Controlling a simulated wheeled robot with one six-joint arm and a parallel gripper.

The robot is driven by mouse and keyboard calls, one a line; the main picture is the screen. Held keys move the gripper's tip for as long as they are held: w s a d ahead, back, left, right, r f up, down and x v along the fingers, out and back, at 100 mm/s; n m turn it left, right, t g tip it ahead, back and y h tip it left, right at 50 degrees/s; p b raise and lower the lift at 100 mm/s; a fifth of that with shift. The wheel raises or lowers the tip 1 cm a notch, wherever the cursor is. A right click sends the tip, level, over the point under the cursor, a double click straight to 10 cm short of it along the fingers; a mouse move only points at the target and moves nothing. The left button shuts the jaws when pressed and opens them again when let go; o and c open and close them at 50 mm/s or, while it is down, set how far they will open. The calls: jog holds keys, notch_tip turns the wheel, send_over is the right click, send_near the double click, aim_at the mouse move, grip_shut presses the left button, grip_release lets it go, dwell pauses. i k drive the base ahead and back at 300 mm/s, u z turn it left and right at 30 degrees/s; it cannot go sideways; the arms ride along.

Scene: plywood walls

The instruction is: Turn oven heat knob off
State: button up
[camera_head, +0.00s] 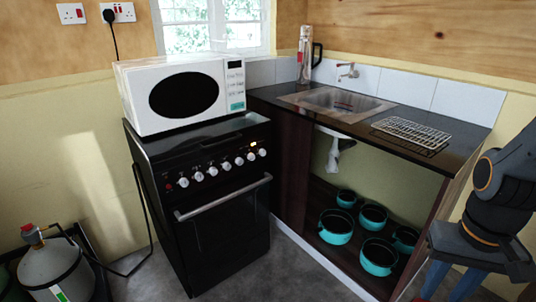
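The black oven (222,225) stands against the left wall with its front facing me. A row of several pale round knobs (212,171) runs across its control panel, above the bar handle. The view is too small to read their marks or tell which one is the heat knob. A small orange light (254,144) glows at the panel's right end, and a red spot (168,187) shows at its left end. My gripper (450,286) is at the bottom right, far from the knobs. Its blue finger parts run off the bottom edge, so their tips are hidden.
A white microwave (212,118) sits on the oven. To the right is a counter with a sink (338,103) and a wire rack (410,132), above an open shelf with several teal pots (336,239). A gas cylinder (55,270) stands at left. The floor before the oven looks clear.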

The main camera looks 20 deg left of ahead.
aim_at(250, 156)
jog(key=u, duration=0.3)
jog(key=i, duration=0.85)
jog(key=u, duration=0.5)
